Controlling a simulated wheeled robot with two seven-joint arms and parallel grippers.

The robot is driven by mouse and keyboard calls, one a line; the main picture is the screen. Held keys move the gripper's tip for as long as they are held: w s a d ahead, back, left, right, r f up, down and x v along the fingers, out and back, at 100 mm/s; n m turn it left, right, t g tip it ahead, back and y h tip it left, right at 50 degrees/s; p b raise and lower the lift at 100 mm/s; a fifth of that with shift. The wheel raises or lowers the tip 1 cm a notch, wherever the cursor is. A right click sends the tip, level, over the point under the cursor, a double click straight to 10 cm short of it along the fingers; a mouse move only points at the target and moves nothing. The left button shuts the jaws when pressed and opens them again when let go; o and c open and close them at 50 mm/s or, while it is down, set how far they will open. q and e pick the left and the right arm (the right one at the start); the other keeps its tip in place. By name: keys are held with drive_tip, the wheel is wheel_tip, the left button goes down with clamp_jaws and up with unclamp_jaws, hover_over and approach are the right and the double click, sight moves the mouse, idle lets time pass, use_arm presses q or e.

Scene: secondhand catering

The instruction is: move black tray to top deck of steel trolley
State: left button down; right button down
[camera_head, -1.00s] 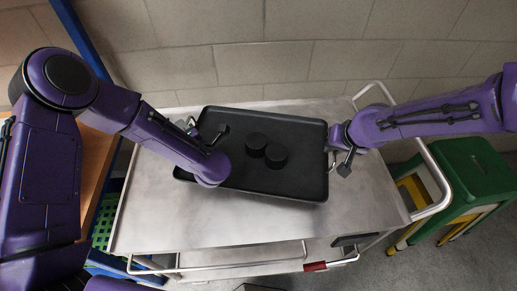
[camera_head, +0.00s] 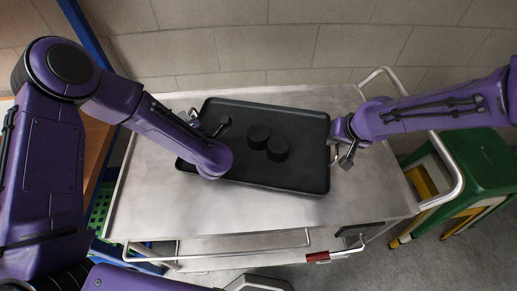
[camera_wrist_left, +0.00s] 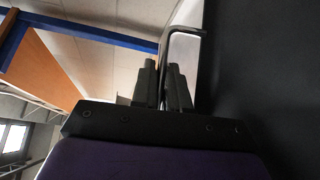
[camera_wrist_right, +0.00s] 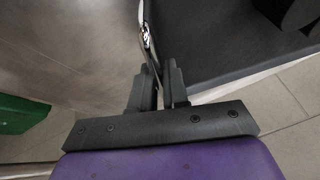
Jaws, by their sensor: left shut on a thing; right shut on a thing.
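The black tray (camera_head: 290,180) is a flat rectangle with a low raised rim, over the top deck of the steel trolley (camera_head: 160,215). It looks about level; I cannot tell whether it touches the deck. Two black round pieces (camera_head: 258,136) sit on it near its middle. My left gripper is at the tray's left end, mostly hidden by my forearm; in the left wrist view its fingers (camera_wrist_left: 166,88) are shut on the tray's handle (camera_wrist_left: 171,50). My right gripper (camera_head: 342,150) is shut on the handle at the right end; its fingers also show in the right wrist view (camera_wrist_right: 158,88).
A pushing rail (camera_head: 450,165) rises at the trolley's right end. Green stools (camera_head: 470,165) stand right of it. A blue upright (camera_head: 85,35) with a wooden shelf and a green crate (camera_head: 100,210) is at the left. A block wall (camera_head: 290,45) is behind.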

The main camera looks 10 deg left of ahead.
use_arm(q)
drive_tip(key=shift+f+b, duration=0.35)
drive_tip(key=shift+f, duration=0.35)
use_arm(e)
drive_tip(key=shift+f, duration=0.75)
use_arm(q)
drive_tip(key=c, duration=1.1)
unclamp_jaws()
drive_tip(key=shift+r, duration=0.15)
use_arm(e)
drive_tip(key=c, duration=1.1)
unclamp_jaws()
drive_tip(key=shift+r, duration=0.2)
use_arm(q)
drive_tip(key=shift+r, duration=0.1)
drive_tip(key=shift+s, duration=0.1)
drive_tip(key=shift+s+d, duration=0.2)
drive_tip(key=shift+d, duration=0.15)
drive_tip(key=v, duration=1.1)
use_arm(e)
drive_tip(key=shift+r, duration=0.1)
drive_tip(key=v, duration=1.2)
use_arm(q)
drive_tip(key=shift+s, duration=0.1)
use_arm(e)
drive_tip(key=shift+d, duration=0.1)
